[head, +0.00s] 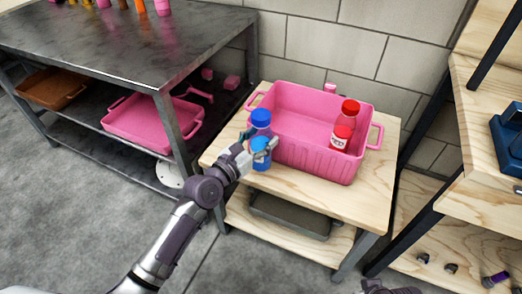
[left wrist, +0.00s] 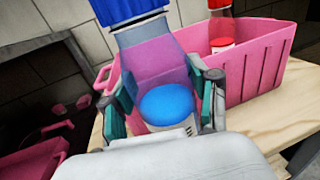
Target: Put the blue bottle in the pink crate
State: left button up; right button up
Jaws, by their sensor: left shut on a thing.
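The blue bottle (head: 261,119), tall and blue-capped, is at the left end of the pink crate (head: 304,163). Its clear, purple-tinted body (left wrist: 152,62) stands between my left gripper's fingers in the left wrist view. My left gripper (head: 260,146) is shut on it, beside the crate's front left corner. The crate (left wrist: 262,62) also shows there.
The crate stands on a small wooden table (head: 345,197). A dark metal bench (head: 130,45) stands left, wooden shelving (head: 490,215) right.

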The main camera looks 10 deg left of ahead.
aim_at(261, 147)
pick_arm(q)
jog(key=shift+f, duration=0.2)
jog(key=shift+f+b, duration=0.55)
jog(key=shift+f, duration=0.2)
jog(key=shift+f+b, duration=0.4)
jog(key=shift+f, duration=0.45)
pick_arm(e)
jog(key=v, duration=0.2)
jog(key=shift+s+d+r, duration=0.1)
jog(key=shift+s+r, duration=0.15)
jog(key=shift+r, duration=0.05)
pick_arm(q)
jog(key=o, duration=1)
jog(key=shift+f, duration=0.25)
jog(key=shift+c, duration=0.2)
jog(key=o, duration=0.4)
jog(key=shift+o, duration=0.2)
pick_arm(e)
jog(key=shift+f, duration=0.1)
